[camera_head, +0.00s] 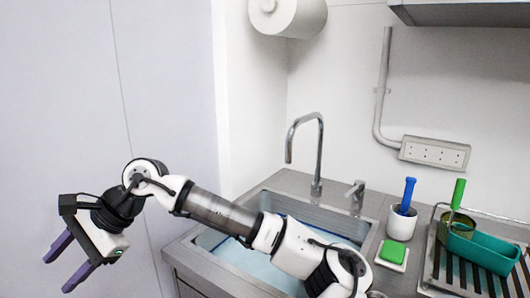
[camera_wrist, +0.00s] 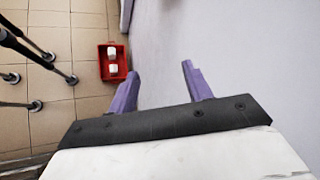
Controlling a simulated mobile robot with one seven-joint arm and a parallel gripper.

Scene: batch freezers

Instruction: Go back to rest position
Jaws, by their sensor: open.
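My gripper (camera_head: 64,266) is at the left of the head view, in front of the pale wall panels and left of the sink. Its two purple fingers point down and to the left. They are spread apart with nothing between them. In the wrist view my gripper (camera_wrist: 158,88) is also open and empty, with the pale wall surface close behind the right finger. My arm reaches from the lower right across the front of the sink (camera_head: 272,190).
A faucet (camera_head: 319,150), white cup with blue-handled tool (camera_head: 402,222), green sponge (camera_head: 393,251) and teal container (camera_head: 482,250) are at the sink and counter. A red crate (camera_wrist: 103,72) with white items stands on the tiled floor (camera_wrist: 60,130), near dark wheeled legs (camera_wrist: 40,55).

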